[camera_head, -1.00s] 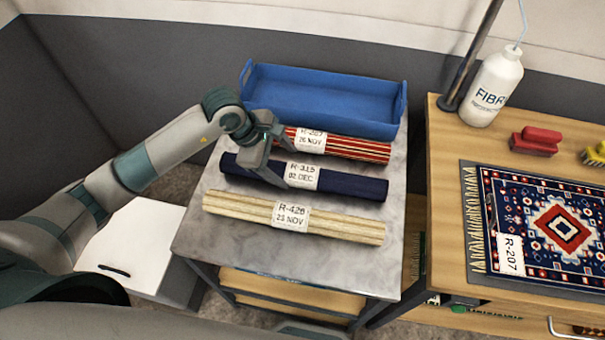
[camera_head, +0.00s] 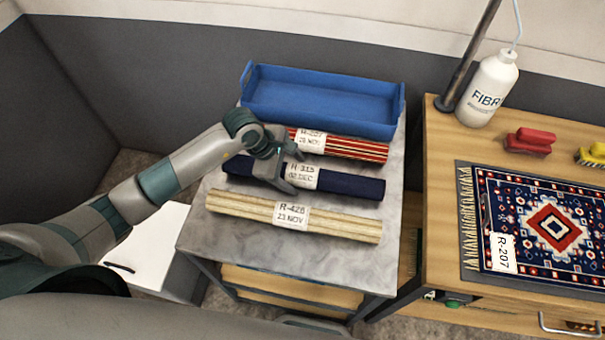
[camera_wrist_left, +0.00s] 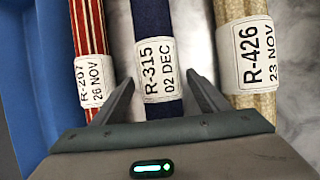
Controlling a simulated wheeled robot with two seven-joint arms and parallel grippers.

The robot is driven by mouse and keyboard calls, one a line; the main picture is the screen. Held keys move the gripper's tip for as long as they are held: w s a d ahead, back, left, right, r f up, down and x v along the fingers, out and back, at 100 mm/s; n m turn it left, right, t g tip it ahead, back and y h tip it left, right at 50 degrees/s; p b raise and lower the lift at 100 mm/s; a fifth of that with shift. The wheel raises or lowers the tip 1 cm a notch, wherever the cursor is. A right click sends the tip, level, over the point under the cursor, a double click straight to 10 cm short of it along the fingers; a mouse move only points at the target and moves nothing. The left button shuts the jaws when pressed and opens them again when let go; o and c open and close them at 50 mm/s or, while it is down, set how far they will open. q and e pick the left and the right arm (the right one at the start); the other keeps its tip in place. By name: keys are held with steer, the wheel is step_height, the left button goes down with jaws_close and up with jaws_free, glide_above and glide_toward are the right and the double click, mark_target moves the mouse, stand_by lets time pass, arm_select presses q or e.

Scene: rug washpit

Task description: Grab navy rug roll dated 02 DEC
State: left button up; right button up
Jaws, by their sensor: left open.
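The navy rug roll (camera_head: 350,185) lies in the middle of three rolls on the grey metal table; its white label reads R-315, 02 DEC. In the left wrist view the navy roll (camera_wrist_left: 152,30) runs between the open fingers of my left gripper (camera_wrist_left: 160,92), with its label just ahead of the palm. In the head view my left gripper (camera_head: 290,175) is over the navy roll, by the label's left side, and hides part of it. Whether the fingers touch the roll I cannot tell. My right gripper is not in view.
A red striped roll (camera_head: 360,149), 26 NOV, lies behind, and a cream roll (camera_head: 345,226), 23 NOV, in front, both close by. A blue tray (camera_head: 325,98) stands at the table's back. A wooden bench (camera_head: 438,190) with a patterned rug (camera_head: 510,200) is on the right.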

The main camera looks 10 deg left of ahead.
mark_target(304, 168)
arm_select(q)
steer(key=shift+c, duration=0.6)
steer(key=c, duration=1.4)
steer(key=shift+r, duration=0.15)
steer(key=shift+c, duration=0.2)
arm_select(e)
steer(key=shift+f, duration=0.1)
